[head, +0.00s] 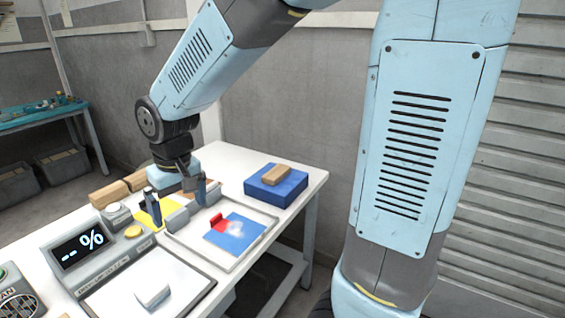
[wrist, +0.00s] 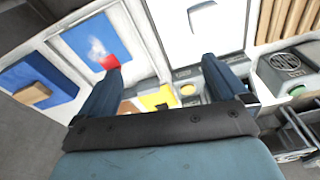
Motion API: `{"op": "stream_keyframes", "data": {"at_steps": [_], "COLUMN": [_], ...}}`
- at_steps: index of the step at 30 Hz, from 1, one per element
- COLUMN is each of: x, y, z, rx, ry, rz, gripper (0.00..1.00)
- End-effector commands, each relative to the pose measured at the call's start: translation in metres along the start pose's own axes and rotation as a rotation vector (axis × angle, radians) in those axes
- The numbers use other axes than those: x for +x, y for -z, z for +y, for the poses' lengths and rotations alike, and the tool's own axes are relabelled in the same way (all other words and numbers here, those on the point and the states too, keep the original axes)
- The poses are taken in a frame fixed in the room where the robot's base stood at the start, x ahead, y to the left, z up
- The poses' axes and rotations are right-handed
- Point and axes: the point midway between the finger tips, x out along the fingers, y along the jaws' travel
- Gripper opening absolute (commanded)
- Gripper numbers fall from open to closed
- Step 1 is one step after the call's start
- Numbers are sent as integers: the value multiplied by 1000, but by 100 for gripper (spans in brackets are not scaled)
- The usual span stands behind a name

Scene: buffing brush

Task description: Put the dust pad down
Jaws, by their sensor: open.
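My gripper (head: 178,210) is open above the white table, its two dark blue fingers apart; the wrist view (wrist: 160,78) shows nothing held between them. A pale, grey-edged pad (head: 152,294) lies on a white plate (head: 125,283) at the front; I cannot tell for sure that it is the dust pad. In the wrist view, a pale piece (wrist: 200,6) shows on that plate at the top edge. A yellow square (head: 142,217) lies below the fingers, also in the wrist view (wrist: 157,98). A blue panel (head: 236,240) with a whitish smudge and red piece (head: 217,223) lies in a shallow tray (head: 222,263).
A blue block (head: 290,190) with a wooden block (head: 276,174) on it stands at the table's back right. A grey display unit (head: 82,248) reading "-- %" stands at the left. Wooden blocks (head: 108,194) lie behind the gripper. The plate has bare room around the pale pad.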

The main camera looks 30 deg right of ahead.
Motion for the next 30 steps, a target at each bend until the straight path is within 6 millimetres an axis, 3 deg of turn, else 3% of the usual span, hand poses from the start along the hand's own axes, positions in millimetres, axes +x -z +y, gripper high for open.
{"op": "stream_keyframes", "data": {"at_steps": [6,15,24,30], "x": [-51,-104,-135,-140], "y": [-31,-91,-150,-163], "z": [54,106,132,132], "rx": [103,232,336,360], "ry": [-17,-62,-117,-134], "rz": [98,222,320,343], "gripper": [100,100,100,100]}}
